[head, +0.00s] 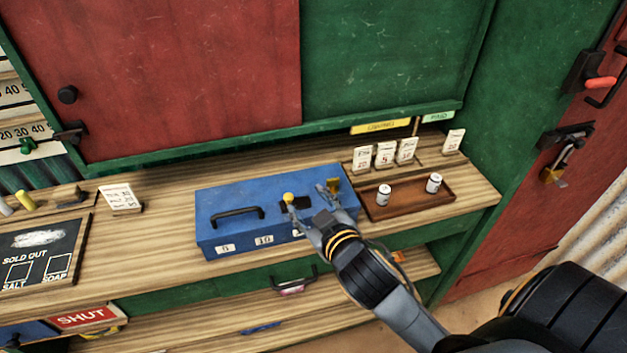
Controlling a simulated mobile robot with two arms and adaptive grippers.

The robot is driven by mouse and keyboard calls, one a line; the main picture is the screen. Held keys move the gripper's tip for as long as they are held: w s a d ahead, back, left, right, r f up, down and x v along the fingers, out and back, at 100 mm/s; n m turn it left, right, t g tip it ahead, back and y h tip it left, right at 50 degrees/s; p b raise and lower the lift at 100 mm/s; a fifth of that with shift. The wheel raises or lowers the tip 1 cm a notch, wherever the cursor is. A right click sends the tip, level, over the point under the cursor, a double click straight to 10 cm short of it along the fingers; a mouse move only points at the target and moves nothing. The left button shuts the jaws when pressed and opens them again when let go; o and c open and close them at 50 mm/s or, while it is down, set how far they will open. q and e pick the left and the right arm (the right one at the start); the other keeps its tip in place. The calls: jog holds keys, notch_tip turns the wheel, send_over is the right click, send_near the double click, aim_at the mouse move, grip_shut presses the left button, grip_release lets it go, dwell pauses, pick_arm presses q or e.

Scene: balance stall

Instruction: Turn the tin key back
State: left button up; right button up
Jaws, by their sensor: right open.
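The blue tin (208,215) stands closed on the wooden counter, with a dark carry handle (237,213) on its lid and white number labels on its front. My right gripper (308,204) is over the right part of the lid, open, its fingers spread around a dark plate on the lid. A yellow round knob (288,198) shows at its left finger, and a small brass piece (333,184) shows just beyond its right finger. I cannot tell which of these is the key, or whether a finger touches either. My left gripper is out of view.
A brown tray (408,206) with two small white jars lies right of the tin, with white cards behind it. A sold-out slate (38,256) lies at the left. Red and green panels rise behind.

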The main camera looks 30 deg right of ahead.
jog(key=w+a+r+n+t+y, duration=0.1)
jog(key=a+r+n+t+y, duration=0.4)
jog(key=r, duration=0.6)
jog(key=w+a+r+n+t+y, duration=0.15)
jog(key=a+r+n+y, duration=0.25)
jog(key=r+n+y, duration=0.5)
jog(key=s+a+r+n+g+y, duration=0.5)
jog(key=a+n+g+y, duration=0.25)
jog(key=n, duration=0.25)
jog(key=n+g+h, duration=0.6)
jog(key=g+h, duration=0.3)
jog(key=h, duration=1.2)
send_near(333, 179)
jog(key=p+x, duration=0.2)
jog(key=x, duration=0.6)
jog(key=shift+w+d+f, duration=0.1)
jog(key=shift+w+f, duration=0.1)
jog(key=shift+f, duration=0.15)
